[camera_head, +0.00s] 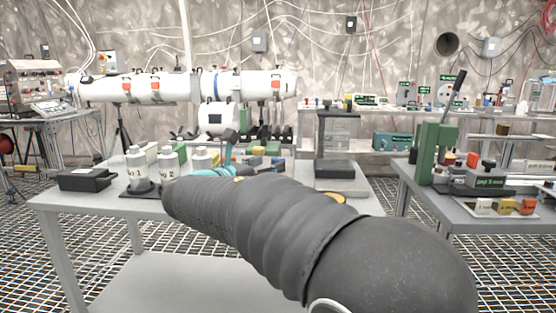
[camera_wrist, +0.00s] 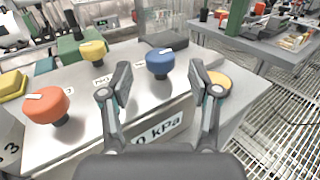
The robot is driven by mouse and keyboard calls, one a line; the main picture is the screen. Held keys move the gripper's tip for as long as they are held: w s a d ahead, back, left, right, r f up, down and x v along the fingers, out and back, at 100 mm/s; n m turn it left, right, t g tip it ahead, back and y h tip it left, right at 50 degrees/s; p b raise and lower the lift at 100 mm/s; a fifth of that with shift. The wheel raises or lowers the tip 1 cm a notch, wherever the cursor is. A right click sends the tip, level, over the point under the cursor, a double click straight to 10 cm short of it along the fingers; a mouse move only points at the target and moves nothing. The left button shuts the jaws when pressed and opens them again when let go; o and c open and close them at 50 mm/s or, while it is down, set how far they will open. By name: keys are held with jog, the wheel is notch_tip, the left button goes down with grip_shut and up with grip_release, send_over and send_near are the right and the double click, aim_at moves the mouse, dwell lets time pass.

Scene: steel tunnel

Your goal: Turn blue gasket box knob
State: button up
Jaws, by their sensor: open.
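The blue knob (camera_wrist: 160,61) stands upright on a dark stem on a metal panel in the wrist view, with a white pointer mark on its top. My gripper (camera_wrist: 161,78) is open and empty, one finger to the left and one to the right of the knob in the picture. The fingers look apart from it; the exact depth gap is hard to tell. The panel's front face (camera_wrist: 143,141) carries a label reading "0 kPa", partly covered by my gripper. In the head view my arm hides most of this area, and I cannot make out the blue knob there.
An orange-red knob (camera_wrist: 47,105) and a yellow knob (camera_wrist: 93,52) stand left of the blue one. An orange-yellow disc (camera_wrist: 222,82) shows beside the right finger. White bottles (camera_head: 136,167) and a black box (camera_head: 86,179) sit on the table's left.

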aim_at(274, 162)
jog(key=shift+x, duration=2.35)
jog(key=c, duration=1.2)
